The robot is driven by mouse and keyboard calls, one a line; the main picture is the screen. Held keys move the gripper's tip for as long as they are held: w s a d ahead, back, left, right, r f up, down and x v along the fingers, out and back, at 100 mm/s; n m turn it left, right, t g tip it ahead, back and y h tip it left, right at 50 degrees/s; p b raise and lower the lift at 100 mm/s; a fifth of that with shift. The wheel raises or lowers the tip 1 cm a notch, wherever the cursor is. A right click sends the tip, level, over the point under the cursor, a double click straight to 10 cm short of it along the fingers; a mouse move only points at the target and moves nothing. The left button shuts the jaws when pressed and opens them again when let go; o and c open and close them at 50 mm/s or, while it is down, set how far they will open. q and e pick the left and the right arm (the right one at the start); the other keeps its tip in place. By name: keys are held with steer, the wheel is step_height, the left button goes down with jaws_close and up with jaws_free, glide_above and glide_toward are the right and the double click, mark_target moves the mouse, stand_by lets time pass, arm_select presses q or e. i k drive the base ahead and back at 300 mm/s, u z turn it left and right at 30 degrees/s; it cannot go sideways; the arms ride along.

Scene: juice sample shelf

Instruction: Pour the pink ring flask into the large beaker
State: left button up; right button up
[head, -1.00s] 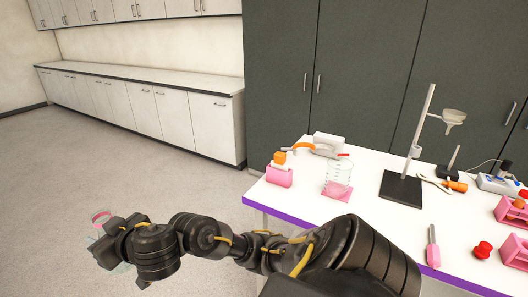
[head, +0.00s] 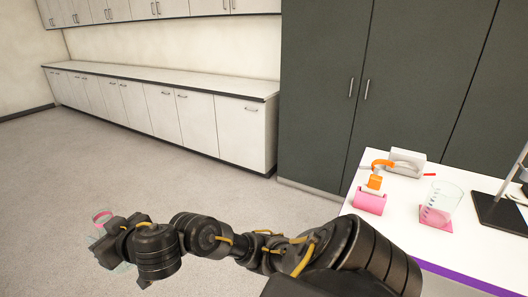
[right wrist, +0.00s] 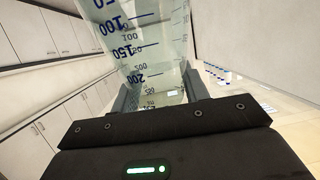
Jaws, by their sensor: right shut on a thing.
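The pink ring flask (head: 103,215) is clear glass with a pink ring at its top, and it shows at the lower left of the head view, over the floor and away from the table. My right gripper (head: 112,243) is shut on it and hides part of it. In the right wrist view, the flask's graduated glass (right wrist: 145,45) stands between the two fingers of the gripper (right wrist: 160,97). My left gripper is out of view.
The white table (head: 395,228) has a purple front edge. A pink holder with an orange-topped item (head: 369,202), a white block (head: 405,161) and a dark stand base (head: 497,213) are near the beaker. Dark cabinets stand behind; open floor (head: 200,190) lies left.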

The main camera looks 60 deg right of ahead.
mark_target(443, 197)
steer(key=i, duration=1.25)
steer(key=z, duration=3.05)
